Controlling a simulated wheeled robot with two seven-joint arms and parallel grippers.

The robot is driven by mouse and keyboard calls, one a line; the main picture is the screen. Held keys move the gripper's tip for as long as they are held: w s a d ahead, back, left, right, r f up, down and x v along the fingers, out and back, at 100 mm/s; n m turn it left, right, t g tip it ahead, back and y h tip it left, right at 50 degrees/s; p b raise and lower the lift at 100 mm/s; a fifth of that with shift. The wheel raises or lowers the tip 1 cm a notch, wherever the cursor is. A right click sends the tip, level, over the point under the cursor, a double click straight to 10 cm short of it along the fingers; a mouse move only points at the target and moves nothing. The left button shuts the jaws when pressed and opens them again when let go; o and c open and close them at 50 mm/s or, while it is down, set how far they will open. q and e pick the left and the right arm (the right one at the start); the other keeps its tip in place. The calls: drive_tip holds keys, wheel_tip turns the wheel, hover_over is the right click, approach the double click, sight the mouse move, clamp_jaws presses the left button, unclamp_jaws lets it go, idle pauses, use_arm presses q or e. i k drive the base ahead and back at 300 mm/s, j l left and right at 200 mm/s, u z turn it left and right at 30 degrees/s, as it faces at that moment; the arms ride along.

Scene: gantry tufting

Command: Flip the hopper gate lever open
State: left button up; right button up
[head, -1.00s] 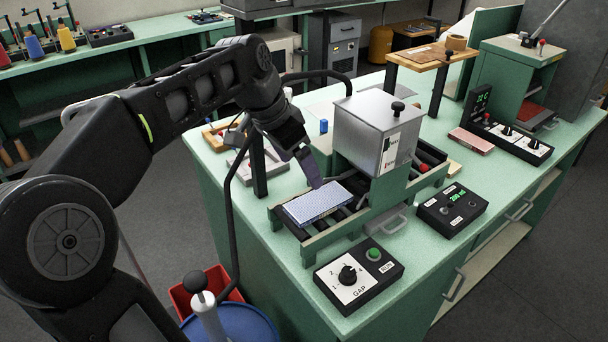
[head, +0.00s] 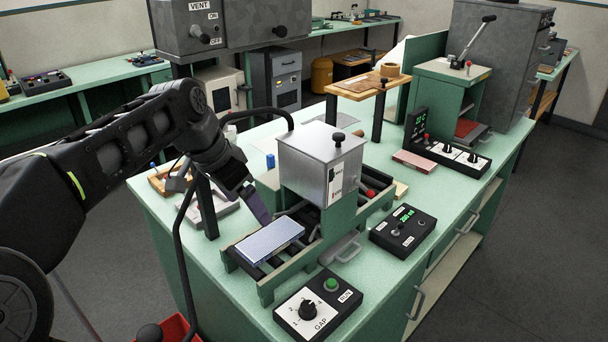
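The hopper is a grey metal box (head: 312,165) with a black knob on its lid, standing over a green roller conveyor (head: 265,284). A red knob (head: 371,194), possibly the end of the gate lever, shows low at its right side; the rest of that lever is hidden. A pale blue-white slab (head: 270,243) lies on the rollers left of the hopper. My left gripper (head: 261,212) points down just above the far edge of the slab, left of the hopper; contact is unclear. Its fingers overlap, so its opening cannot be told. My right gripper is not in view.
A GAP dial box (head: 318,305) and a green-display box (head: 403,231) stand in front of the conveyor. A wooden stand (head: 367,86) and a switch panel (head: 459,153) are behind and right. A black curved tube rises near my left arm.

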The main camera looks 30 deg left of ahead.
sight(370, 194)
drive_tip(key=k, duration=1)
